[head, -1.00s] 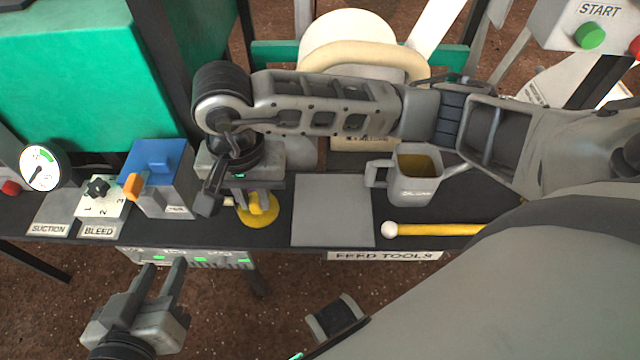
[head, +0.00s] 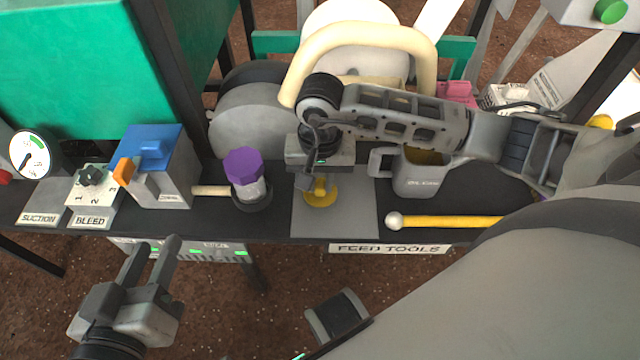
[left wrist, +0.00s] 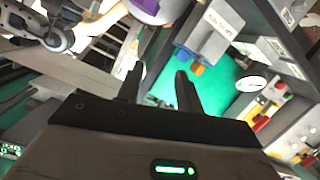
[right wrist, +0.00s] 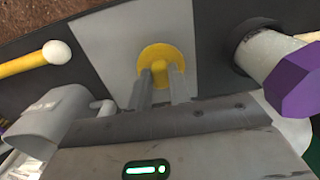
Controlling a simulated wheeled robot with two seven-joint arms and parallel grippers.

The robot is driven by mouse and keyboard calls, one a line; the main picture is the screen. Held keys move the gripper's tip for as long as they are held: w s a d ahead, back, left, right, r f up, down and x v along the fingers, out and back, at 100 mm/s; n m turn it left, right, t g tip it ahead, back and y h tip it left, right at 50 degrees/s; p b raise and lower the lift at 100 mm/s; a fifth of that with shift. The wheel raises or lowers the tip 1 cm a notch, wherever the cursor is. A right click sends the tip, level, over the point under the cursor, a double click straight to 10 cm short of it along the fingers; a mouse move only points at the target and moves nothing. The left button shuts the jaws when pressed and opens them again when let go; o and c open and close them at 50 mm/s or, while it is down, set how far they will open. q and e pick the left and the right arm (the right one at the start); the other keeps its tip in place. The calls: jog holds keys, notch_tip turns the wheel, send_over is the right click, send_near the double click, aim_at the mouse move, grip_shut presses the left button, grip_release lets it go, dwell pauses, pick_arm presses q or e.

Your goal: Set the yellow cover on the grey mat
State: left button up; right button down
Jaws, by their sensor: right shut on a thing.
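The yellow cover (head: 321,193) is a round disc with a raised grip. My right gripper (head: 317,182) is shut on that grip and holds the cover over the grey mat (head: 345,221). In the right wrist view, the yellow cover (right wrist: 160,53) is between the fingertips, with the grey mat (right wrist: 112,42) behind it. I cannot tell whether the cover touches the mat. My left gripper (head: 155,245) is open and empty in front of the bench's near edge; its spread fingers also show in the left wrist view (left wrist: 157,80).
A grey jug (head: 418,172) and a yellow rod with a white ball (head: 450,221) are to the right. A blue-topped box (head: 155,165) stands further left.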

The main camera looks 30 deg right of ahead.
jog(key=shift+f, duration=0.6)
jog(key=shift+r, duration=0.1)
jog(key=shift+f, duration=0.2)
jog(key=c, duration=1.3)
grip_release()
pick_arm(q)
jog(key=shift+w+d+r+t, duration=0.15)
jog(key=shift+r+t, duration=0.15)
jog(key=shift+r, duration=0.2)
jog(key=shift+r, duration=0.1)
pick_arm(e)
jog(key=shift+r, duration=0.15)
